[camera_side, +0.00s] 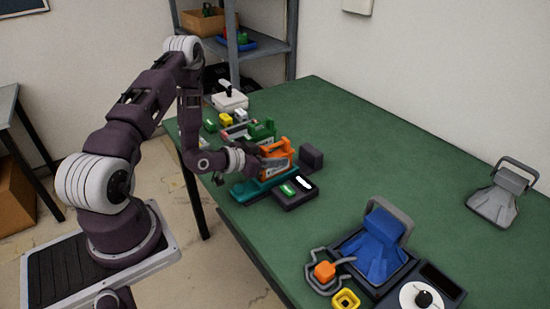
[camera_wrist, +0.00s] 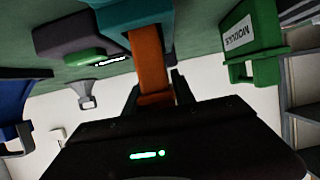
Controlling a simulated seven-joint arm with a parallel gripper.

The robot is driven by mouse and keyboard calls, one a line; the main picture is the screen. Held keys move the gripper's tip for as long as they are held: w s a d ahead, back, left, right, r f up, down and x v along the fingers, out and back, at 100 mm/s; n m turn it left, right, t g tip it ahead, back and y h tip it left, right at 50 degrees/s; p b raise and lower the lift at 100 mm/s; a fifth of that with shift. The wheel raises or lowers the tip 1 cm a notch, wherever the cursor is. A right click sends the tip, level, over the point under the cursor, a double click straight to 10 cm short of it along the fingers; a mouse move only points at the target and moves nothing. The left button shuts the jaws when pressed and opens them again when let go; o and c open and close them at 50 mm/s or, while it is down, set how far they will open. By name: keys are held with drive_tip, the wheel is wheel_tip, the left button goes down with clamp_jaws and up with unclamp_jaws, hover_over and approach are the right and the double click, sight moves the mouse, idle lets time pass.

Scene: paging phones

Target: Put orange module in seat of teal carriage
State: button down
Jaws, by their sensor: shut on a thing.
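The orange module (camera_side: 278,157) is upright at the teal carriage (camera_side: 250,190), near the table's left edge in the side view. My gripper (camera_side: 256,161) is shut on the orange module. In the wrist view the orange module (camera_wrist: 149,62) lies between my gripper's fingers (camera_wrist: 155,97), and its far end meets the teal carriage (camera_wrist: 130,14) in the picture. The module's lower end and the carriage's seat are hidden, so I cannot tell how deep it sits or whether it touches.
A dark box with a green light (camera_side: 295,193) and a dark block (camera_side: 311,157) stand close to the right. A green module (camera_side: 262,131) stands behind. The table's middle is clear.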

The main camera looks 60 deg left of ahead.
drive_tip(key=shift+f, duration=0.15)
drive_tip(key=c, duration=1)
unclamp_jaws()
drive_tip(key=shift+c, duration=0.2)
